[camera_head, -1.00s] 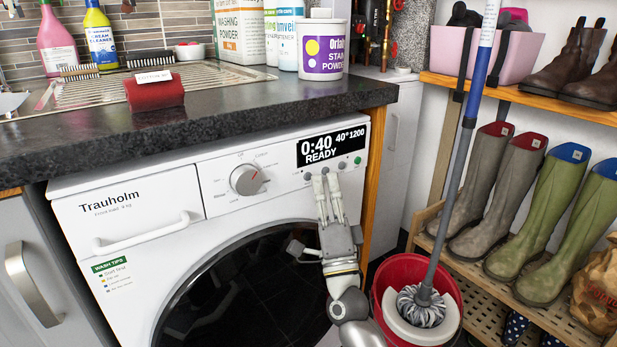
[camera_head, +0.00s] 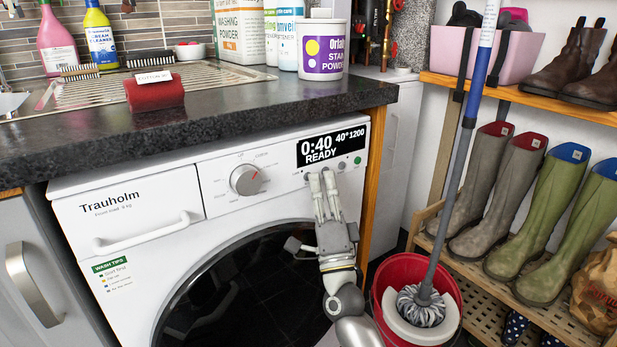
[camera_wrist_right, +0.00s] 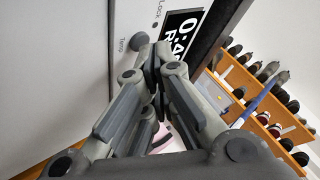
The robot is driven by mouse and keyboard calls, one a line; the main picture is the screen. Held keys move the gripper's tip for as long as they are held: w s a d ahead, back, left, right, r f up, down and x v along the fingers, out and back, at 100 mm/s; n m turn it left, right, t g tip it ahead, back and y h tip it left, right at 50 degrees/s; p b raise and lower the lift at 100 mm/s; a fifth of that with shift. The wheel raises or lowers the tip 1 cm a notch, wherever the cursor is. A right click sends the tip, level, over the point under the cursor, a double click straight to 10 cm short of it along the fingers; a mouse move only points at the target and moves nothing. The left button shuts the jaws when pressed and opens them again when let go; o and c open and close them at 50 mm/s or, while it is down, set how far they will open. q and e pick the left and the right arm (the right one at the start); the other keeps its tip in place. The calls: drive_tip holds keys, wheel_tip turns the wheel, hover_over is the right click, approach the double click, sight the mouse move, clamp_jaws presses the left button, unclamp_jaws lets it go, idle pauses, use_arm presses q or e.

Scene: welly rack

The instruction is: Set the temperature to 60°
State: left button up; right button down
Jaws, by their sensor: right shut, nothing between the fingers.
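A round dial (camera_head: 246,180) sits left of the display. My right gripper (camera_head: 321,175) is shut and empty, its fingertips at the left part of the button row. In the wrist view, a round button (camera_wrist_right: 139,41) beside the label "Temp" shows just past the fingertips (camera_wrist_right: 158,62); I cannot tell whether they touch. My left gripper is not in view.
A dark worktop (camera_head: 190,120) overhangs the machine. A red bucket (camera_head: 385,285) with a mop (camera_head: 455,170) stands right of my right arm. A wooden boot rack (camera_head: 500,275) is at the right.

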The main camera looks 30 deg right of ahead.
drive_tip(key=shift+w+y, duration=0.25)
drive_tip(key=shift+y, duration=0.05)
drive_tip(key=shift+s, duration=0.15)
idle(0.4)
drive_tip(key=shift+s+p, duration=0.3)
drive_tip(key=shift+s, duration=0.3)
drive_tip(key=s+p, duration=0.1)
drive_tip(key=s, duration=0.4)
drive_tip(key=shift+d, duration=0.2)
idle(1.6)
